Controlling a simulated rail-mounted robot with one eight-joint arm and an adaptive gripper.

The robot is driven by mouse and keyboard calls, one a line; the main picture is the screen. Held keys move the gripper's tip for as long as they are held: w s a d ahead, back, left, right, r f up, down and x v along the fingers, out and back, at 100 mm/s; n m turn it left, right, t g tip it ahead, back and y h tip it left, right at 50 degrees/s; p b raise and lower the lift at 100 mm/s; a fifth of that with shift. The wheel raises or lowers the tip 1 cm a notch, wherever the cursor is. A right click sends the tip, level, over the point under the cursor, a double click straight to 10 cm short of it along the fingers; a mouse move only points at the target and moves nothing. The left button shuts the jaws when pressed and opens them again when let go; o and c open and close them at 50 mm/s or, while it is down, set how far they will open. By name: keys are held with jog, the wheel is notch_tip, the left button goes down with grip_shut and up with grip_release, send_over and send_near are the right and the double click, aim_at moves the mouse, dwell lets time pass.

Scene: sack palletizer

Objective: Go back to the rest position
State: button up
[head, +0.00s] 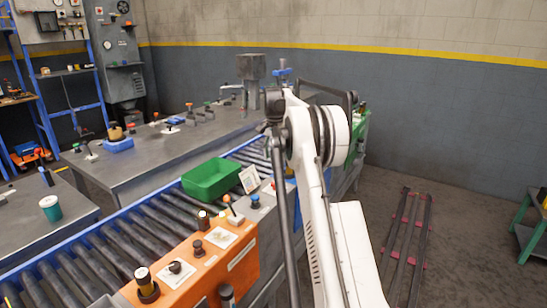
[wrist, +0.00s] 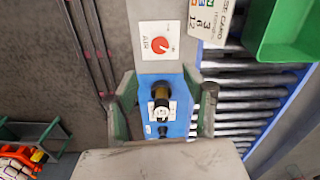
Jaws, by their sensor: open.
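My gripper (wrist: 166,92) is open, its two fingers wide apart in the wrist view, with nothing held between them. Beyond and between the fingers is a blue control panel (wrist: 180,125) with a black and cream knob (wrist: 161,104). I cannot tell the gap between the fingers and the panel. In the head view my white arm reaches forward over the right side of the conveyor, and its links hide the gripper.
A green bin (head: 210,180) sits on the roller conveyor (head: 150,225), beside an orange control box (head: 195,265). A teal cup (head: 50,208) stands on the left table. A red and dark rail frame (head: 408,235) lies on the floor at right, with open floor around it.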

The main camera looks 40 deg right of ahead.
jog(key=s+a+r+n+t, duration=0.1)
jog(key=s+a+r+n, duration=0.2)
jog(key=a+r, duration=0.95)
jog(key=s+a+r+n+t+h, duration=0.15)
jog(key=s+a, duration=0.25)
jog(key=a, duration=0.4)
jog(key=s+a+r+n+t+y, duration=0.1)
jog(key=s+a+r+n, duration=0.1)
jog(key=s+a, duration=0.45)
jog(key=s+a+f+n+t, duration=0.2)
jog(key=s+a+n, duration=0.1)
jog(key=s+a, duration=1)
jog(key=s+a+f+n+t, duration=0.1)
jog(key=s+a+f, duration=0.2)
jog(key=s, duration=0.3)
jog(key=s+a+f+n, duration=0.2)
jog(key=s+a+f, duration=0.2)
jog(key=s+f, duration=0.2)
jog(key=shift+s+t, duration=0.35)
jog(key=shift+s, duration=0.25)
jog(key=shift+a+n, duration=0.1)
jog(key=shift+n, duration=0.15)
